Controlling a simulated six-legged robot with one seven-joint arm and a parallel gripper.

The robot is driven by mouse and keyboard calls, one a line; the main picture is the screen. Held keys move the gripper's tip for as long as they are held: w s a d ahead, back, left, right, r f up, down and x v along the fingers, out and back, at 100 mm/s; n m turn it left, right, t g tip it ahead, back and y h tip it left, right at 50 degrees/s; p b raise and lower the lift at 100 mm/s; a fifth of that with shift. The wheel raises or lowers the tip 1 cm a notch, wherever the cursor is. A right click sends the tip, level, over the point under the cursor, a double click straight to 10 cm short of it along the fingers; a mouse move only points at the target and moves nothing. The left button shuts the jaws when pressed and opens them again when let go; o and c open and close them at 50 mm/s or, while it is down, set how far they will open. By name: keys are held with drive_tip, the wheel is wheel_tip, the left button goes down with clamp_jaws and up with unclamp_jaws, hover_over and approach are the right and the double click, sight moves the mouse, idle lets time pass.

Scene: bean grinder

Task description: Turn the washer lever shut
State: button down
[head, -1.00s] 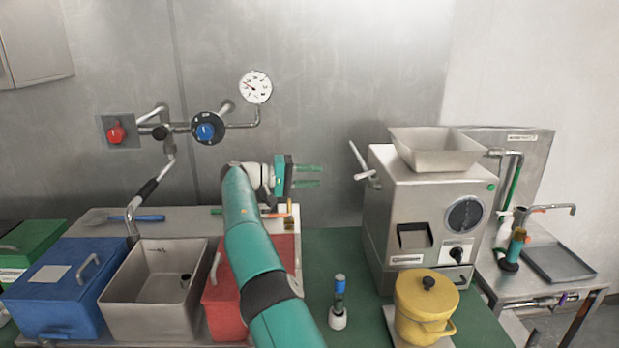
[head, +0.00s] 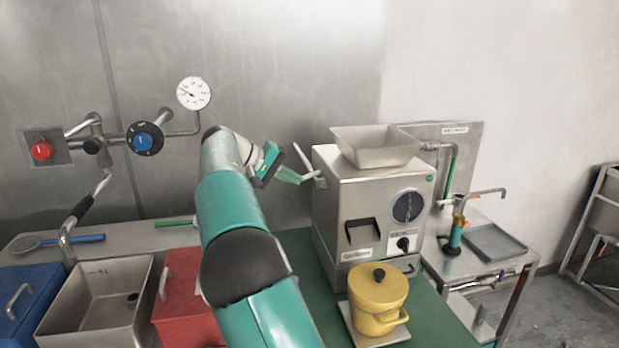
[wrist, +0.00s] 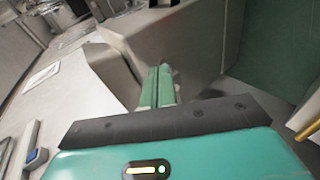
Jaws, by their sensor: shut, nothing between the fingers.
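My gripper (head: 290,177) is shut and empty. In the head view its green fingers point right, close to the left side of the steel grinder (head: 330,205). I cannot tell whether they touch it. In the wrist view the two fingers (wrist: 157,88) lie together. No part is plainly marked as the washer lever. A pale lever (head: 303,160) sticks up from the grinder's left side, just above my fingertips. A teal and brass tap fitting (head: 456,232) with a thin spout stands on the steel side table (head: 430,258), beyond the grinder and away from my gripper.
A yellow pot (head: 376,295) stands before the grinder. A grey tray (head: 497,243) lies on the side table. A steel sink (head: 95,300), a red box (head: 180,300) and a blue box (head: 25,295) are at left. Open floor (head: 565,300) shows at right.

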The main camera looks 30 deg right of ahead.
drive_tip(key=s+a+f+n+t+y, duration=0.1)
drive_tip(key=s+a+f+t+y, duration=0.15)
drive_tip(key=s+a, duration=0.55)
drive_tip(key=s+a+f+t+y, duration=0.15)
drive_tip(key=s+a+y, duration=0.3)
drive_tip(key=s, duration=0.55)
drive_tip(key=s+a+f+n+t+y, duration=0.1)
drive_tip(key=s+a+t+y, duration=0.2)
drive_tip(key=s+a, duration=0.6)
drive_tip(key=w+d+r+m+t+h, duration=0.1)
drive_tip(key=w+d+r+m, duration=0.2)
drive_tip(key=w+d, duration=0.25)
drive_tip(key=w+d+r+m+t, duration=0.1)
drive_tip(key=w+d+r+m, duration=0.3)
drive_tip(key=w+d, duration=0.15)
drive_tip(key=m+h, duration=0.2)
drive_tip(key=m, duration=0.4)
approach(309, 176)
drive_tip(key=s+f+x, duration=0.1)
drive_tip(key=x, duration=0.6)
drive_tip(key=shift+s+d+f, duration=0.1)
drive_tip(key=shift+s+d, duration=0.05)
